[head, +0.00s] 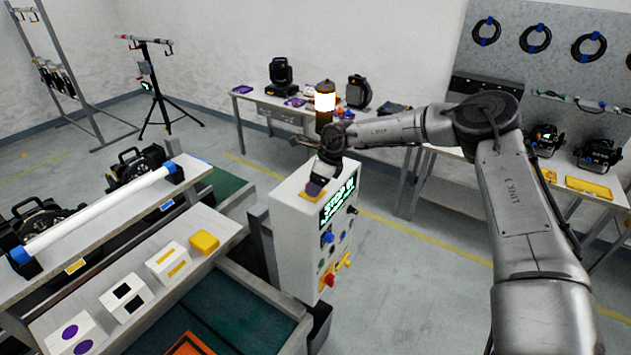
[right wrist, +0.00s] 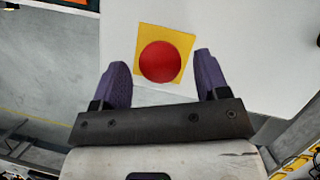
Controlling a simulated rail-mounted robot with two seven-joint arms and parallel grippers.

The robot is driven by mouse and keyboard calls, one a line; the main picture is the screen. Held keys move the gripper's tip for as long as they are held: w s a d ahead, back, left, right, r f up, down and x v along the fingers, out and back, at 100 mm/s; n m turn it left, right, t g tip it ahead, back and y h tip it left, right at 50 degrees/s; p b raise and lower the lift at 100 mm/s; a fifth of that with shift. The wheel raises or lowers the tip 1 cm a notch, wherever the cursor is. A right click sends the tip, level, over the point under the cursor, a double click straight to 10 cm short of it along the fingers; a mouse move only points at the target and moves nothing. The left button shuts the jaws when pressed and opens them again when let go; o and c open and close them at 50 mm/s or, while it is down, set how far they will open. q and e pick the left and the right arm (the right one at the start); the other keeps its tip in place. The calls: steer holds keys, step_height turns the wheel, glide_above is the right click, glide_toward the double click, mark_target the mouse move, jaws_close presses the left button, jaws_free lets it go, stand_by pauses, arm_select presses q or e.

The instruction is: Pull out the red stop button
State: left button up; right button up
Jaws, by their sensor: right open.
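The red stop button (right wrist: 160,62) is a round red cap on a yellow square plate (right wrist: 184,42) on the white top of the control box. In the right wrist view it lies between and just beyond the purple fingertips of my right gripper (right wrist: 160,72). The fingers are open, one on each side, and I see no contact. In the head view my right gripper (head: 316,187) is over the top of the control box (head: 298,238), and it hides the button there. A part of the yellow plate (head: 308,196) shows beside it. My left gripper is not in view.
The box front has a lit green display (head: 338,202), several knobs and a red-and-yellow switch (head: 329,278). A lit lamp (head: 325,97) stands behind the gripper. A workbench with white blocks (head: 168,262) is at the left. Open floor (head: 400,290) lies right of the box.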

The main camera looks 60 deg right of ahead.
steer(key=c, duration=0.4)
jaws_close()
steer(key=shift+r+b, duration=0.15)
steer(key=shift+b, duration=0.6)
steer(key=shift+r+b, duration=0.25)
steer(key=shift+b, duration=0.05)
steer(key=shift+r, duration=0.25)
steer(key=shift+o, duration=2)
jaws_free()
